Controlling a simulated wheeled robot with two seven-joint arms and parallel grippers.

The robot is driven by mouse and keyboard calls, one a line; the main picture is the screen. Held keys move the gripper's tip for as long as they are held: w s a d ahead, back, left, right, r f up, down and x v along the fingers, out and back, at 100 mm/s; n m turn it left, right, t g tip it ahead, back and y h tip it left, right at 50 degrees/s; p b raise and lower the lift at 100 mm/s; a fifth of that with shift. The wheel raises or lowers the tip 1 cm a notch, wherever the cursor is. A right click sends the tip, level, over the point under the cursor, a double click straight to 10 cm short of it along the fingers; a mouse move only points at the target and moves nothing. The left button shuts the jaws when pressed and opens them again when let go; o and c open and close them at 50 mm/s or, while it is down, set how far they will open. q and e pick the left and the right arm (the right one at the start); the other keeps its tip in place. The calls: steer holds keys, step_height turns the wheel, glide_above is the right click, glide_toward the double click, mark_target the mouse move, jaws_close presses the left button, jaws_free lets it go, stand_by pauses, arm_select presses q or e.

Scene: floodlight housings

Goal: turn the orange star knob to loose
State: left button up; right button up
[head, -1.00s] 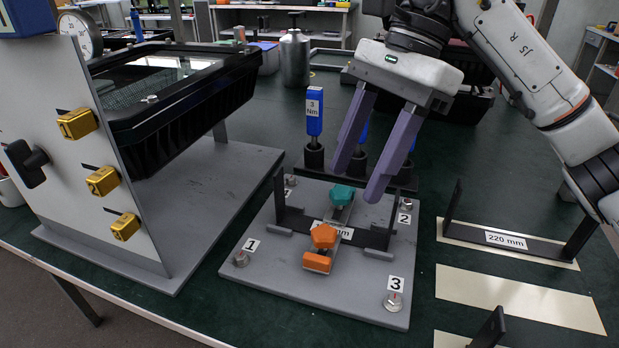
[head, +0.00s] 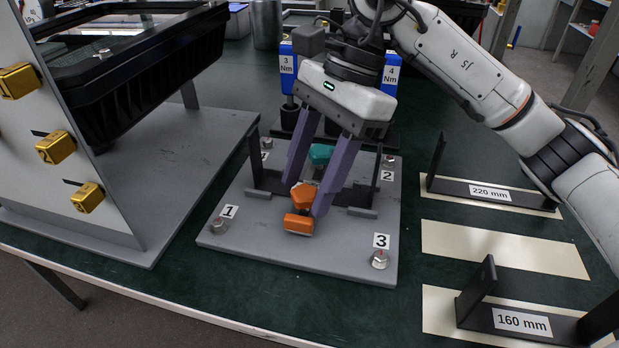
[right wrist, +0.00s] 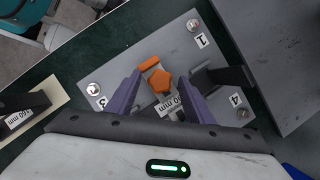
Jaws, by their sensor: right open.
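The orange star knob (head: 303,195) stands near the front middle of a grey plate, just behind an orange block (head: 298,224). It also shows in the right wrist view (right wrist: 161,81), between and ahead of the fingertips. My right gripper (head: 307,200) is open, its purple fingers pointing down on either side of the orange knob. In the right wrist view the fingers (right wrist: 160,90) stand apart with a gap to the knob on both sides. A teal star knob (head: 320,154) is behind, partly hidden by the fingers. My left gripper is not in view.
The grey plate (head: 240,215) has numbered corner bolts and a black bracket. A panel with yellow numbered blocks (head: 56,147) stands at left. Black brackets labelled 220 mm (head: 490,193) and 160 mm (head: 520,322) lie at right. Blue 3 Nm (head: 287,66) and 4 Nm tools stand behind the gripper.

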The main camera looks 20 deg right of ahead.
steer(key=c, duration=1.1)
steer(key=shift+o, duration=0.2)
